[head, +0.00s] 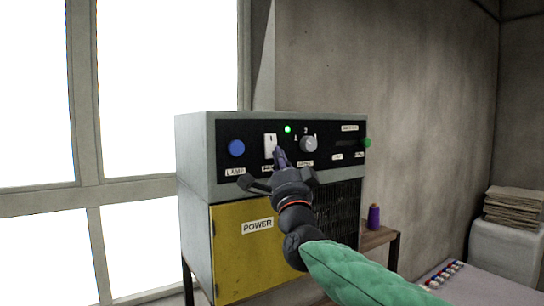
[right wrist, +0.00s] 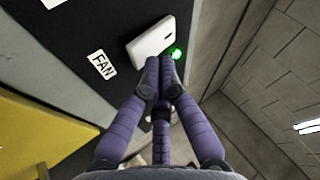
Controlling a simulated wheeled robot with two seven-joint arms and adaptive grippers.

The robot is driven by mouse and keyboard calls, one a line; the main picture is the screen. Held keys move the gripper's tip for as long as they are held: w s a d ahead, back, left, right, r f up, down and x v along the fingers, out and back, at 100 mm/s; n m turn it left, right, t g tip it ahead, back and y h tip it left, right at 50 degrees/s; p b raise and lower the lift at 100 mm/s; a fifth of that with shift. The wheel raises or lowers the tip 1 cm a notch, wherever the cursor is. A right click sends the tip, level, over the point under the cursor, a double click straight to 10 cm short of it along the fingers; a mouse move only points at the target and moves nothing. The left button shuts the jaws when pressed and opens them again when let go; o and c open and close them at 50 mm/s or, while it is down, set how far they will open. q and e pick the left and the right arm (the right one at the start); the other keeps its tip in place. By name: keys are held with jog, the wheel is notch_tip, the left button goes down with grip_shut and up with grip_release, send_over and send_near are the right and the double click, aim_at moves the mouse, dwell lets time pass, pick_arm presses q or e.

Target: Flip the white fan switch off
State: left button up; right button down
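The white fan switch (head: 270,143) sits on the black panel of the grey box, right of the blue lamp button. It shows close up in the right wrist view (right wrist: 163,40), beside its FAN label (right wrist: 101,65). My right gripper (head: 280,155) is in front of the panel, its fingertips at the lower right of the switch. In the right wrist view its purple fingers (right wrist: 160,68) are together, with nothing seen between them. The tips are at the switch's near edge; I cannot tell whether they touch it. My left gripper is in neither view.
A green light (head: 288,129) glows above the switch, with a grey knob (head: 308,144) and a green button (head: 367,143) to the right. A yellow POWER door (head: 240,265) is below. A purple spool (head: 374,217) stands on a wooden stand (head: 379,238).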

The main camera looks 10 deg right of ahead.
jog(key=shift+w+a, duration=0.2)
jog(key=shift+w, duration=0.3)
dwell(0.8)
jog(key=shift+s, duration=0.15)
jog(key=shift+s+d+r+b, duration=0.1)
jog(key=shift+s+d+b, duration=0.2)
jog(key=shift+s+b, duration=0.35)
jog(key=s, duration=0.1)
jog(key=s+d+b, duration=0.1)
jog(key=s, duration=0.2)
jog(key=shift+s+d+r+b, duration=0.35)
dwell(0.3)
jog(key=shift+f, duration=0.1)
